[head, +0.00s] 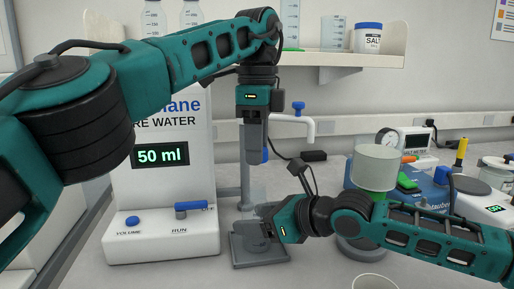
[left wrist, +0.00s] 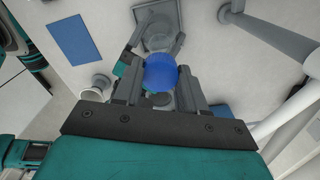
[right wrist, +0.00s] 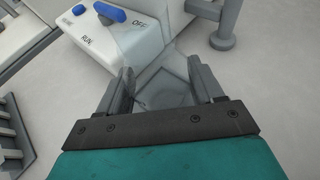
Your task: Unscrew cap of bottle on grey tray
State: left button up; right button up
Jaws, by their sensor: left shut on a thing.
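A blue cap (left wrist: 160,72) sits between the fingers of my left gripper (left wrist: 162,88), which is shut on it. The grey tray (head: 262,256) stands on the bench below. My right gripper (head: 258,222) is low over the tray. In the right wrist view its fingers (right wrist: 165,88) are apart, with the tray surface seen between them. A clear bottle is hard to make out there; I cannot tell whether the cap touches it.
The water dispenser (head: 160,240) with its display and blue knobs stands left of the tray. A grey post (head: 245,165) and white spout (head: 290,124) are behind. A blue pad (left wrist: 72,40) lies in the left wrist view.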

jog(key=o, duration=0.5)
pick_arm(q)
jog(key=shift+r+p, duration=0.7)
jog(key=shift+p, duration=0.05)
jog(key=shift+r+p, duration=0.95)
pick_arm(e)
jog(key=shift+v, duration=6.05)
